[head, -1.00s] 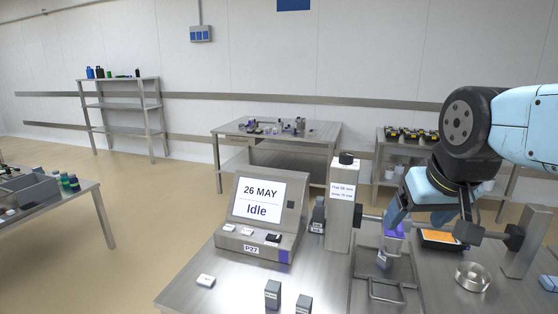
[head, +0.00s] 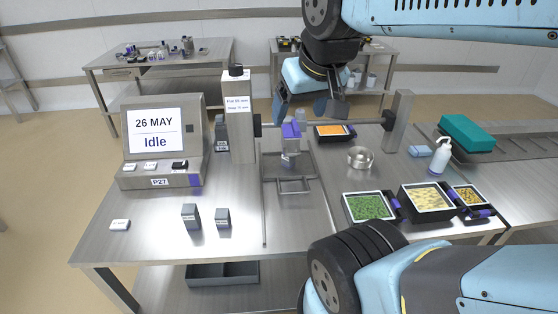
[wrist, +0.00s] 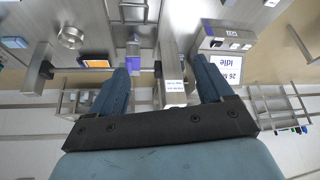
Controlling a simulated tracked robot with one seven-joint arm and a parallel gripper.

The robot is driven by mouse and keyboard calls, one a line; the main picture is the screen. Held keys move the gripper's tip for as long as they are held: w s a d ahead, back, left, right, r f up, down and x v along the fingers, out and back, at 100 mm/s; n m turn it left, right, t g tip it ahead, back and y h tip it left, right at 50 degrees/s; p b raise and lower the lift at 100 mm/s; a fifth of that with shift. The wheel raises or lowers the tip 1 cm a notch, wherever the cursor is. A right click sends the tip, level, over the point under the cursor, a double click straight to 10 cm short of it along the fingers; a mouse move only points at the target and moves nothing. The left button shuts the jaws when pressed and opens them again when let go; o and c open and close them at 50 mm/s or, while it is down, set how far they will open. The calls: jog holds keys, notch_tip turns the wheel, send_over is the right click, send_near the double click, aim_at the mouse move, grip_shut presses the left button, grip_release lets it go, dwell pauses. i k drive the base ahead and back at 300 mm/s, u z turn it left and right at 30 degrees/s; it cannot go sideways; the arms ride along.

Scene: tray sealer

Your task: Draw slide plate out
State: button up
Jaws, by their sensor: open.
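The slide plate's wire-like metal frame (head: 293,186) lies on the steel bench between two posts, with a cross handle at its near end. I cannot tell the plate itself clearly from the frame. A clear and purple block (head: 291,142) stands at its far part, under a horizontal crossbar. My gripper (head: 302,108) is open and empty, above and behind the crossbar. In the wrist view my two blue fingers (wrist: 160,85) are spread wide, with the purple block (wrist: 132,66) showing beyond them and the metal frame (wrist: 133,12) at the top edge.
The left post (head: 239,120) carries a label and stands beside the display console (head: 162,140), which reads Idle. The right post (head: 397,122) is near a metal ring (head: 360,158). Food trays (head: 370,206) line the front right. Small grey blocks (head: 191,217) stand front left.

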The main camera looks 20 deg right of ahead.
aim_at(305, 169)
jog(key=u, duration=0.4)
jog(key=k, duration=1.4)
jog(key=z, duration=0.45)
jog(key=i, duration=1)
jog(key=u, duration=0.05)
